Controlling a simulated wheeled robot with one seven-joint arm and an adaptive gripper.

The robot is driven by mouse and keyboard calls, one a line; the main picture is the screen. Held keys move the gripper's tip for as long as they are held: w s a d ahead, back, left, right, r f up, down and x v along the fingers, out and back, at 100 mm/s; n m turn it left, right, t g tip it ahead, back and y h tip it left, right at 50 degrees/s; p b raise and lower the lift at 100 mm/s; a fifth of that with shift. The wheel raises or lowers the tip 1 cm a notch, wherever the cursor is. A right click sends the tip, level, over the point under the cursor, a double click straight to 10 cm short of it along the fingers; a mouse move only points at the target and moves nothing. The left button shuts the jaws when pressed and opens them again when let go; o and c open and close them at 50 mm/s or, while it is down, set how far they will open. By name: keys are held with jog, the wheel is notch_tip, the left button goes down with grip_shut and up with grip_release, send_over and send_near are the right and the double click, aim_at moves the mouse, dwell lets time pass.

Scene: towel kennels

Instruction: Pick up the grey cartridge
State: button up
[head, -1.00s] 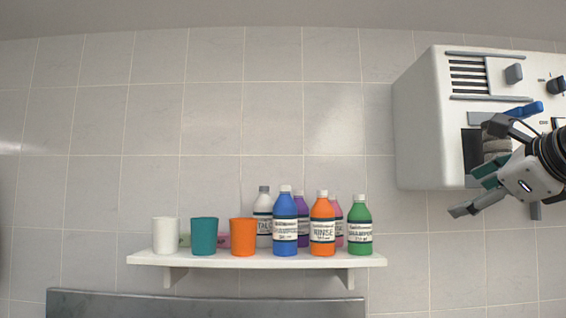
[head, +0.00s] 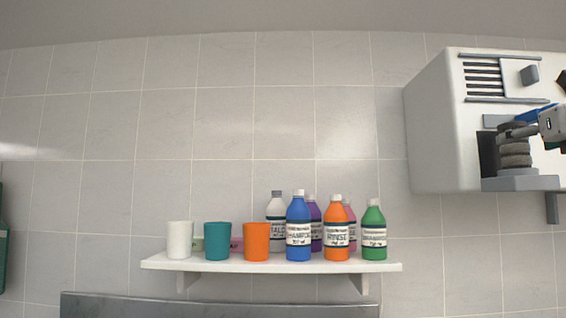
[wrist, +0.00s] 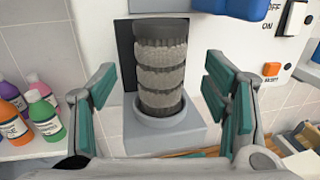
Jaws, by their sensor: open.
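The grey cartridge (wrist: 162,72) is a dark-capped, ribbed grey cylinder. It stands upright in a round grey holder (wrist: 157,122) on the front of the white wall machine (head: 435,130). The cartridge also shows in the head view (head: 514,148), partly covered by my gripper (head: 528,130), which is cut off by the right edge. In the wrist view my gripper (wrist: 163,90) is open, with one green-padded finger on each side of the cartridge. Gaps show between the pads and the cartridge.
A blue part (wrist: 240,8) of the machine sits just above and right of the cartridge. An orange button (wrist: 271,69) is to its right. A white shelf (head: 270,266) with cups and several bottles is on the left. Tiled wall lies between them.

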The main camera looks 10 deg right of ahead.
aim_at(522, 141)
jog(key=x, duration=0.5)
jog(key=shift+w+d+f, duration=0.1)
jog(key=shift+f, duration=0.05)
jog(key=c, duration=1.3)
